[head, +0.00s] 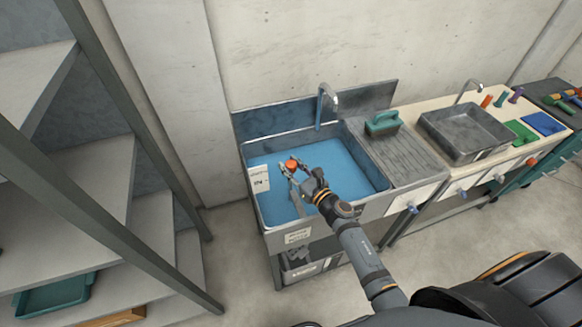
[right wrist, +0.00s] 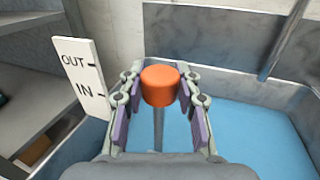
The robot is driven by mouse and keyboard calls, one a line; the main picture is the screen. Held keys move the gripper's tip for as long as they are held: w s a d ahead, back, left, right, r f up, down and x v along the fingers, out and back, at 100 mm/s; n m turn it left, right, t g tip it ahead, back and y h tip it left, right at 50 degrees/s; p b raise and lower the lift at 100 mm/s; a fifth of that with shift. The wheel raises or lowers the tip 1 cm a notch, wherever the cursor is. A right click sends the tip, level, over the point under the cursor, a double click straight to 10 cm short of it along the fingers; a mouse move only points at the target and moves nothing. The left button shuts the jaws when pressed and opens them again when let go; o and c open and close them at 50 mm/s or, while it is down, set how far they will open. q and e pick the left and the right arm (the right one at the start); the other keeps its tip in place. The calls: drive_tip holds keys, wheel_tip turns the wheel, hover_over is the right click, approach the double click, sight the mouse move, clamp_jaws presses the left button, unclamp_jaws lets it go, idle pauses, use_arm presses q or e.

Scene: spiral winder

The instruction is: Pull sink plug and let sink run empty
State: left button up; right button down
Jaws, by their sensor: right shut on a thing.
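The sink (head: 262,208) holds blue water (head: 345,165) across its basin. The sink plug's orange knob (head: 291,165) stands at the left part of the basin, and it also shows in the right wrist view (right wrist: 160,86) on top of a thin grey stem. My right gripper (head: 290,171) reaches over the front rim and is shut on the knob, with one finger on each side. A white OUT/IN sign (right wrist: 84,78) stands left of the knob, with OUT marked above IN. The plug's lower end is hidden. My left gripper is not in view.
A tap (head: 328,95) rises at the sink's back edge. A green-handled brush (head: 382,122) lies on the ribbed drainboard right of the basin. A second basin (head: 466,132) and a counter stand further right. Metal shelves (head: 75,200) fill the left side.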

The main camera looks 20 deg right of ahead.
drive_tip(key=shift+r, duration=0.9)
drive_tip(key=shift+w+f, duration=0.15)
drive_tip(key=c, duration=0.9)
unclamp_jaws()
drive_tip(key=shift+s+f, duration=0.1)
drive_tip(key=shift+s, duration=0.1)
drive_tip(key=v, duration=1.1)
drive_tip(key=shift+s+d, duration=0.15)
drive_tip(key=shift+s, duration=0.25)
drive_tip(key=shift+d, duration=0.1)
